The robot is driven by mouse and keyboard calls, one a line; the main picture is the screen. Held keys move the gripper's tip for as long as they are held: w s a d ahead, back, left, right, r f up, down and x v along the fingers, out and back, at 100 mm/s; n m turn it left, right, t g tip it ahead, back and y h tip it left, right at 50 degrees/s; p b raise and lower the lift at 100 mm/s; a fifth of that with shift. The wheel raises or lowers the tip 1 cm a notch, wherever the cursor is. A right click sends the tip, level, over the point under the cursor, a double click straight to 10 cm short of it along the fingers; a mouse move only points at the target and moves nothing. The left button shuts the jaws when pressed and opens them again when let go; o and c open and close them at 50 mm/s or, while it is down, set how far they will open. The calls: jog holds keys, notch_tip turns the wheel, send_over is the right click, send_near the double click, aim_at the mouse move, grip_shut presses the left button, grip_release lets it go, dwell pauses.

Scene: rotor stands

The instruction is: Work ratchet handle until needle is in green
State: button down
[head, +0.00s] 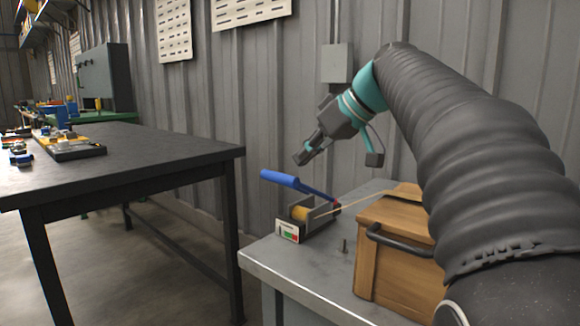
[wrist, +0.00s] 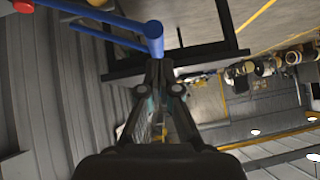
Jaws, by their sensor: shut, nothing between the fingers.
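The ratchet handle (head: 281,179) is blue and sticks up and to the left from a small grey ratchet unit (head: 322,221) on the metal bench. The unit has a yellow drum (head: 299,214), a strap running right, and a gauge plate (head: 288,231) with red and green zones; the needle is too small to make out. My gripper (head: 299,159) is shut and empty, above the handle in the head view. In the wrist view the blue handle (wrist: 153,32) lies just beyond the fingertips (wrist: 158,68); I cannot tell whether they touch.
A wooden crate (head: 392,262) with a dark handle stands right of the ratchet on the metal bench (head: 262,252). A short peg (head: 345,246) stands near it. A black table (head: 150,158) with several parts is at left. The corrugated wall is behind.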

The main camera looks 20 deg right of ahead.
jog(key=shift+v, duration=1.4)
